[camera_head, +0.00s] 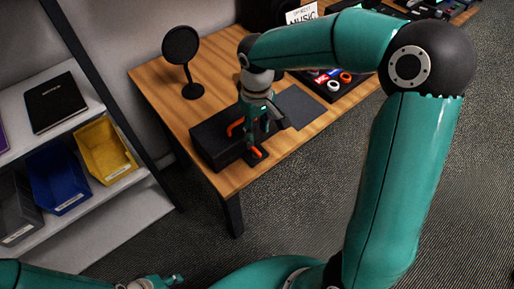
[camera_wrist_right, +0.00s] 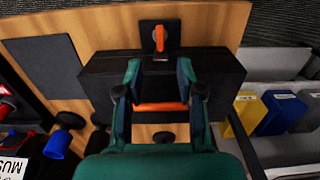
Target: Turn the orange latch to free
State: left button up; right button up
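The orange latch (camera_head: 257,152) sits on a small black plate at the near side of a black box (camera_head: 211,140) on the desk. In the right wrist view the latch (camera_wrist_right: 159,38) points away from the box, beyond my fingertips. The box has an orange handle (camera_head: 236,126), which also shows between my fingers in the right wrist view (camera_wrist_right: 160,107). My right gripper (camera_wrist_right: 159,68) is open above the box, with nothing visibly gripped. In the head view it (camera_head: 268,126) is partly hidden. My left gripper (camera_head: 160,283) is at the bottom edge, its opening unclear.
A round black screen on a stand (camera_head: 181,48) stands at the desk's back left. A dark grey mat (camera_head: 301,107) lies right of the box, with a tray of small items (camera_head: 333,86) behind it. Shelves with yellow (camera_head: 104,151) and blue (camera_head: 57,180) bins stand left.

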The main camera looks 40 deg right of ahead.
aim_at(257, 151)
notch_tip(257, 151, down, 9)
jog(key=shift+f, duration=0.15)
grip_shut()
